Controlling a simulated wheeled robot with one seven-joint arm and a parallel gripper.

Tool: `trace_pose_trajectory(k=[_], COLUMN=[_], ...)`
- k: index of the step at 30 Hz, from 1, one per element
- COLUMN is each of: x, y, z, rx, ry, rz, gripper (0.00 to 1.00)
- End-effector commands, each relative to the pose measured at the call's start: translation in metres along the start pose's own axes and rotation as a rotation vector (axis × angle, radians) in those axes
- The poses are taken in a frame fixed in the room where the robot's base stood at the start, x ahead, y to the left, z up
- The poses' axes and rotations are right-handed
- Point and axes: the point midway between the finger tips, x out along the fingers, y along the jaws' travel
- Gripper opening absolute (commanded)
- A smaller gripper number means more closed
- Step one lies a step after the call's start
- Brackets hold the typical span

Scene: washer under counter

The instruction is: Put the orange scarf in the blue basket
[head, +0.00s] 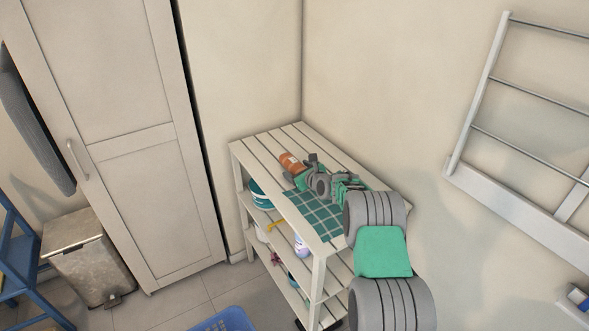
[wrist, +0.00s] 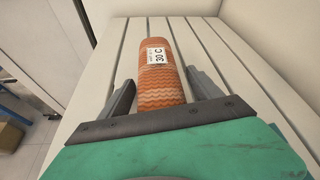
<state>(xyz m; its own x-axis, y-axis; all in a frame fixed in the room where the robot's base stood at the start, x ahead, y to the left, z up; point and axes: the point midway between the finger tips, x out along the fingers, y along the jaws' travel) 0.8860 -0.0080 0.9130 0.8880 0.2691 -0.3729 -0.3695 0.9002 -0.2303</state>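The orange scarf (head: 292,163) is a rolled, wavy-patterned bundle lying on the top of the slatted white shelf unit. In the wrist view the scarf (wrist: 160,75) carries a white label reading 30 C. My gripper (head: 304,168) is at its near end. In the wrist view my gripper (wrist: 160,80) is open, with one finger on each side of the scarf and a visible gap on both sides. The near end of the scarf is hidden behind the gripper body. The blue basket (head: 226,320) is on the floor at the bottom edge, mostly cut off.
A green checked cloth (head: 318,216) lies on the shelf top (head: 330,150), partly under my arm. Lower shelves hold a teal tub (head: 261,195) and bottles. A tall cabinet (head: 110,130), bin (head: 88,258) and blue stepladder (head: 20,255) stand left. A wall rack (head: 500,130) hangs right.

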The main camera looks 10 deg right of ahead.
Motion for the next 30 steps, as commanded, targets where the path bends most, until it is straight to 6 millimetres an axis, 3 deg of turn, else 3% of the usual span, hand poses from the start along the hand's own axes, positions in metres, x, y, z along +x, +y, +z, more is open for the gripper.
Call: trace_pose_trajectory(k=[5,26,30], x=[-0.0011,-0.0019,-0.0020], y=[0.0029,0.0025,0.0024], z=[0.0012,0.0006,0.0007], rx=[-0.003,-0.003,-0.003], ry=[0.001,0.002,0.002], rz=[0.000,0.000,-0.001], gripper=[0.66,0.09,0.09])
